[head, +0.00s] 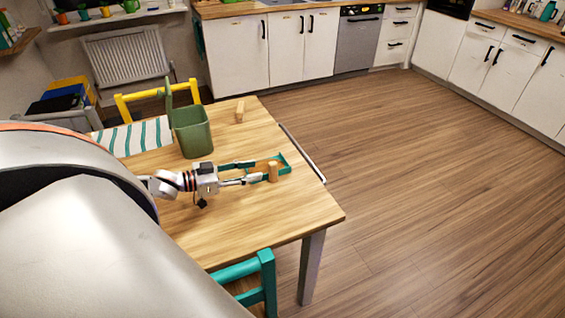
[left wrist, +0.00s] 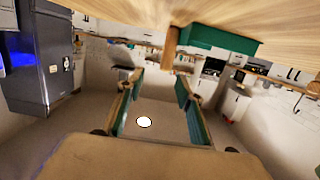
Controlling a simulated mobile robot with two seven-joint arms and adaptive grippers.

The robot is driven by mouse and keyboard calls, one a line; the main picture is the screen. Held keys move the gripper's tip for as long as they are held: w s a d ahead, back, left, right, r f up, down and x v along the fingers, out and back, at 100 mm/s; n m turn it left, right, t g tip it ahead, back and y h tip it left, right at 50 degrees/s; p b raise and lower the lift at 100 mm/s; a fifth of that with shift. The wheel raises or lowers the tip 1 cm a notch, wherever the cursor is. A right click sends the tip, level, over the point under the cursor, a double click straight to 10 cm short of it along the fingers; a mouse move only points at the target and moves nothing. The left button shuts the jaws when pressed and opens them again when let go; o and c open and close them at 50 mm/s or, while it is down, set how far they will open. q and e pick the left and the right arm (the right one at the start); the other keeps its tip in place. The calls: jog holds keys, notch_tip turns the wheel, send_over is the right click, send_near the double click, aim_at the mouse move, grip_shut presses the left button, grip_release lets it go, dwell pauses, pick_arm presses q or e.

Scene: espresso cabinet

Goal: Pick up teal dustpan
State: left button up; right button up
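The teal dustpan (head: 285,162) lies on the wooden table near its right edge. A light wooden piece (head: 272,173), which looks like its handle, shows beside the teal part. In the left wrist view the teal dustpan (left wrist: 215,37) and the wooden piece (left wrist: 170,48) show at the top, against the tabletop. My left gripper (head: 255,171) reaches in from the left, low over the table, with its tips close to the dustpan. In the left wrist view its two fingers (left wrist: 159,82) are spread, with nothing seen between them. Contact with the dustpan cannot be told. My right gripper is out of view.
A green bin (head: 192,132) stands on the table behind my left gripper. A small wooden block (head: 240,111) lies beyond it, and a striped cloth (head: 133,137) lies at left. A teal chair (head: 250,275) and a yellow chair (head: 155,97) flank the table. Open floor (head: 420,190) lies right.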

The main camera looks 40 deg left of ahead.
aim_at(273, 162)
pick_arm(q)
jog(key=shift+w+d, duration=0.15)
jog(key=shift+w, duration=0.6)
jog(key=shift+x, duration=0.75)
jog(key=shift+a+b+x, duration=0.15)
jog(key=shift+b+x, duration=0.15)
jog(key=shift+x, duration=0.8)
jog(key=shift+a+b+x, duration=0.15)
jog(key=shift+b+x, duration=0.1)
jog(key=shift+x, duration=0.8)
jog(key=shift+w+d, duration=0.3)
jog(key=shift+w, duration=0.35)
jog(key=shift+r, duration=0.1)
grip_shut()
